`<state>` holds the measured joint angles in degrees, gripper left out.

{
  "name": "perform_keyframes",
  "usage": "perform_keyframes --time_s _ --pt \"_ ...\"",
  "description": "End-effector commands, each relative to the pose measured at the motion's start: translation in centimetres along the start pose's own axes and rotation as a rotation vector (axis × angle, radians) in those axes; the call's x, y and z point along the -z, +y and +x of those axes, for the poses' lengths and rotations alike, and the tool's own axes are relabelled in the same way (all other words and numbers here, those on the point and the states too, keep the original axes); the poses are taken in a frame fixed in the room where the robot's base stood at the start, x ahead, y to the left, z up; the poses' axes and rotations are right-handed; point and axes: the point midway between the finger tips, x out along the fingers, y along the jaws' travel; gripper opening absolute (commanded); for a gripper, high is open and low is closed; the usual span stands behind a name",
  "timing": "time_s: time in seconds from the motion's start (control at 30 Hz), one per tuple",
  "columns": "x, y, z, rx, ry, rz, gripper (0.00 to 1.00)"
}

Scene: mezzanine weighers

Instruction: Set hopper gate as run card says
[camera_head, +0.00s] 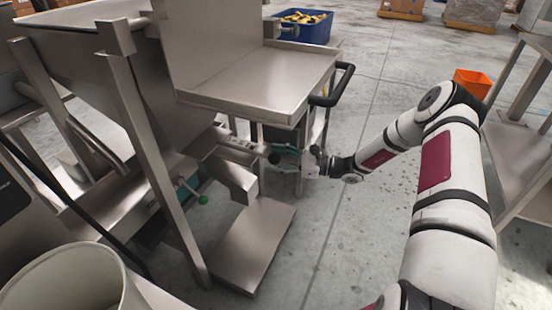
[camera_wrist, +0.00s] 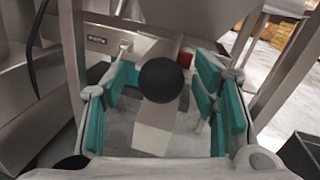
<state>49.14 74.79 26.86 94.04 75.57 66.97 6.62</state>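The hopper (camera_head: 100,50) is a grey metal body on legs at the left of the head view. Below it a metal gate bar (camera_head: 238,148) with small markings ends in a black ball knob (camera_head: 273,157). My gripper (camera_head: 285,159) is open beside the knob, under the metal tray. In the wrist view the black knob (camera_wrist: 162,80) appears between the teal finger pads of my gripper (camera_wrist: 165,105), with gaps on both sides. A small red mark (camera_wrist: 184,59) shows behind the knob. I cannot make out a run card or read the markings.
A metal tray (camera_head: 262,85) with a black handle (camera_head: 335,85) overhangs the gripper. A green-knobbed lever (camera_head: 203,199) sticks out lower left. A grey bin (camera_head: 75,280) stands front left, a blue crate (camera_head: 303,27) behind, an orange bin (camera_head: 471,82) right. Floor at centre right is clear.

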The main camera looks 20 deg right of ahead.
Motion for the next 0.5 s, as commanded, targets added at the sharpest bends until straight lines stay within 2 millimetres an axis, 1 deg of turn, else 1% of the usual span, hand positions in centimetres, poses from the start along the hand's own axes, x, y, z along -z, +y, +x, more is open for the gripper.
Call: perform_keyframes --time_s 0.17,0.27,0.37,0.5 --pt "0.0 0.0 -0.1 0.001 0.000 0.000 0.54" --pt "0.0 -0.1 -0.8 0.002 0.000 0.000 0.54" --pt "0.0 -0.1 -2.4 0.004 0.002 0.000 0.54" --pt "0.0 -0.1 -5.2 0.004 0.002 0.000 0.54"
